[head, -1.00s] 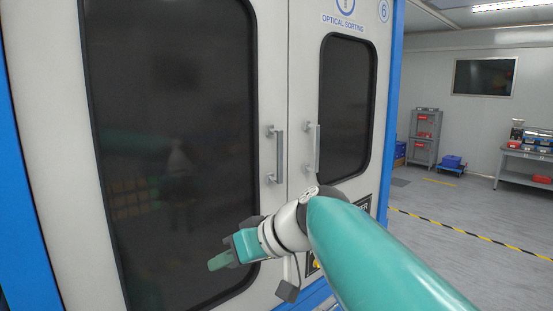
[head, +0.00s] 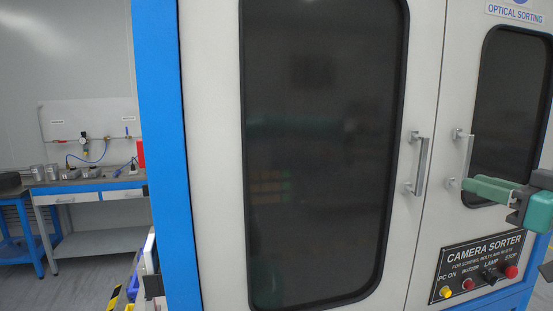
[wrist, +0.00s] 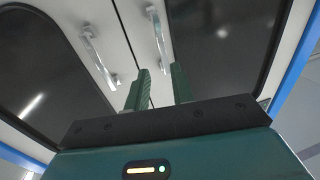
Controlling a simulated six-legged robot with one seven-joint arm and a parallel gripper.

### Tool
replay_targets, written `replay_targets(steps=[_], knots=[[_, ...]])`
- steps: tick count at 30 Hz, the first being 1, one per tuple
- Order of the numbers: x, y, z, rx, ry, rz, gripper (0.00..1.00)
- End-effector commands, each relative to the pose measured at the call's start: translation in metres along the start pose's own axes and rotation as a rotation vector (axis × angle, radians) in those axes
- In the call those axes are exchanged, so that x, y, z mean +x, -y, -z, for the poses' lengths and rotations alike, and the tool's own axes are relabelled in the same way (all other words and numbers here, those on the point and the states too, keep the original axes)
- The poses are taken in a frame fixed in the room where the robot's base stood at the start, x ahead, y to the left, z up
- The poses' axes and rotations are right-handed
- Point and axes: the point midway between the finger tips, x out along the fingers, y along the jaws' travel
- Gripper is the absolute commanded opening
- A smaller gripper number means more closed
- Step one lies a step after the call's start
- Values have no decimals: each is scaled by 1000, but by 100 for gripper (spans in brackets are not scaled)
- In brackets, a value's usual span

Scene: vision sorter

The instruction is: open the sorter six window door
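The sorter (head: 216,200) is a white and blue cabinet with two closed window doors. The left door (head: 320,150) has a large dark window and an upright silver bar handle (head: 421,165). The right door (head: 438,212) has a smaller dark window and its own bar handle (head: 466,160).
A control panel (head: 480,266) with several buttons is low on the cabinet, below my gripper. A workbench (head: 88,184) with metal cups stands at the far left. A blue table (head: 20,215) is beside it.

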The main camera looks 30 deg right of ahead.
Motion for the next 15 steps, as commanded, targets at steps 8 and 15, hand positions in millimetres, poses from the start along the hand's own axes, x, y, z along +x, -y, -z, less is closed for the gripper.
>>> replay_targets(steps=[8, 15], knots=[[53, 2, 0, 1, 2, 1, 24], [98, 2, -1, 2, 2, 1, 24]])
